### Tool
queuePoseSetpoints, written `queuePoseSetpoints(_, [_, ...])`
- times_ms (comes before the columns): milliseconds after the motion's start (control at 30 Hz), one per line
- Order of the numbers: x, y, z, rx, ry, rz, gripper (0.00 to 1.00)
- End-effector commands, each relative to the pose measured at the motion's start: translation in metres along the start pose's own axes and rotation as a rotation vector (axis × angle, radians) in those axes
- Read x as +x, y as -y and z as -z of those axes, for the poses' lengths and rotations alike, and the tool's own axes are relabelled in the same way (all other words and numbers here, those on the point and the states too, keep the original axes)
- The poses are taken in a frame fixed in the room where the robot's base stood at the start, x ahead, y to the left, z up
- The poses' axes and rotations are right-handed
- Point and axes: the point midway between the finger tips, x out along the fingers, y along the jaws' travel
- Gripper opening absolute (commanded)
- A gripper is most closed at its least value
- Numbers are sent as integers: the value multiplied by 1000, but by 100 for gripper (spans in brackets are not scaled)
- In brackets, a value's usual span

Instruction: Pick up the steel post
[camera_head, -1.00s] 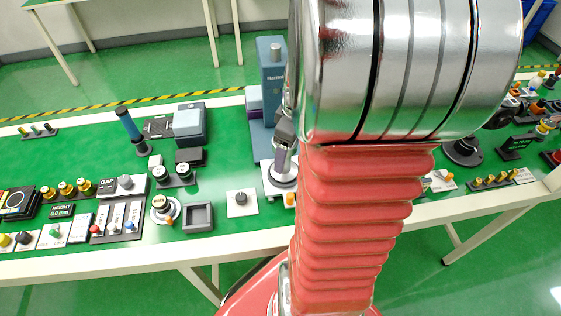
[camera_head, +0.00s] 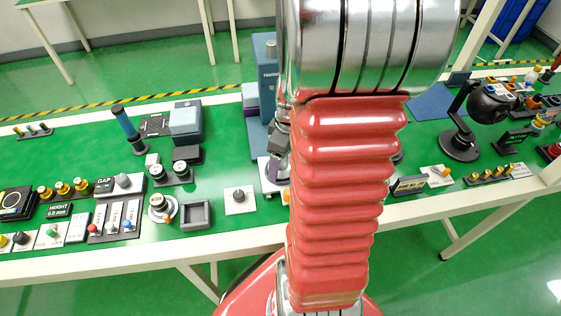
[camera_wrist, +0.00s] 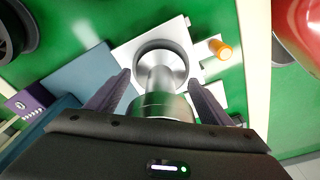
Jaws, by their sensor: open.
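The steel post (camera_wrist: 160,78) is a shiny silver cylinder on a white square base plate (camera_wrist: 128,52) with a round silver ring, seen from above in the wrist view. My gripper (camera_wrist: 158,78) is open, with one dark finger on each side of the post. A gap shows between each finger and the post, and I see no clear contact. The near part of the post runs down to the dark gripper body. In the head view my gripper (camera_head: 279,143) is partly behind my red arm, over the white base plate, and the post is mostly hidden.
A tall blue instrument (camera_head: 265,75) stands just behind the gripper. An orange knob (camera_wrist: 220,49) is close beside the base plate. A white knob plate (camera_head: 240,201) and a dark square tray (camera_head: 196,215) lie to the left. A black lamp-like stand (camera_head: 460,145) is to the right.

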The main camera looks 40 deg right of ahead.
Motion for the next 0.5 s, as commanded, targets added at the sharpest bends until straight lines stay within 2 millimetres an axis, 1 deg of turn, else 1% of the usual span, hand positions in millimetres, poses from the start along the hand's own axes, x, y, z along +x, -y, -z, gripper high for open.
queuePoseSetpoints(467, [0,0,0,1,0,0,74])
queuePoseSetpoints(500, [0,0,0,1,0,0,72])
